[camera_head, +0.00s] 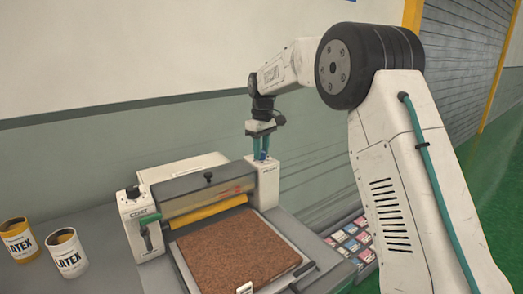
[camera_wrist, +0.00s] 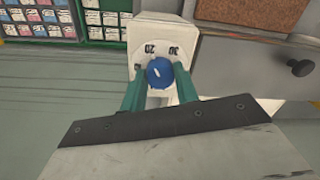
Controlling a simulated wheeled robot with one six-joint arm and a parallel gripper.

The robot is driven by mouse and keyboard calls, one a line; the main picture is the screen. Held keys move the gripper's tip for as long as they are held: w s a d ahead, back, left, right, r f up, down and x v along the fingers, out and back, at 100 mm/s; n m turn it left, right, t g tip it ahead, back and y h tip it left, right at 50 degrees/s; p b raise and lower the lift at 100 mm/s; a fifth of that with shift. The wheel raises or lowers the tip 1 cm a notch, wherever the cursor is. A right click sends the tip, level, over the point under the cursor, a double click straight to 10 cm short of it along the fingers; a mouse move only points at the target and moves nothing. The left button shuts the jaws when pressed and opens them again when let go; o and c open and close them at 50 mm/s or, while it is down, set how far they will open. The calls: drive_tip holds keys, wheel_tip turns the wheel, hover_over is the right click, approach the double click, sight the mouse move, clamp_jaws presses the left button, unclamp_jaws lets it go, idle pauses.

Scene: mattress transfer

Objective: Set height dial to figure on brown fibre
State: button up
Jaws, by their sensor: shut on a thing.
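The height dial is a blue knob (camera_wrist: 160,72) with a white mark, on the white right-hand post (camera_head: 263,184) of a roller machine. Printed figures 20 and 30 show on its plate; others are hidden or unclear. My gripper (camera_head: 261,152) points down over the post, and its green fingers (camera_wrist: 158,84) are shut on the knob from both sides. The white mark slants to the upper left, nearer 20 than 30. The brown fibre slab (camera_head: 236,247) lies flat on the machine's bed. A small white tag (camera_head: 245,288) sits at its front edge, too small to read.
The machine's left post (camera_head: 137,207) carries a green-handled crank (camera_head: 145,233). A yellow roller (camera_head: 205,212) spans between the posts. Two latex cans (camera_head: 67,252) (camera_head: 17,240) stand at the left. Coloured packets in a rack (camera_head: 350,240) lie at the right.

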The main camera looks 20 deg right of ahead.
sight(262, 151)
drive_tip(key=shift+r, duration=0.1)
drive_tip(key=o, duration=1)
wheel_tip(262, 151, up, 8)
drive_tip(key=shift+w+d+f, duration=0.15)
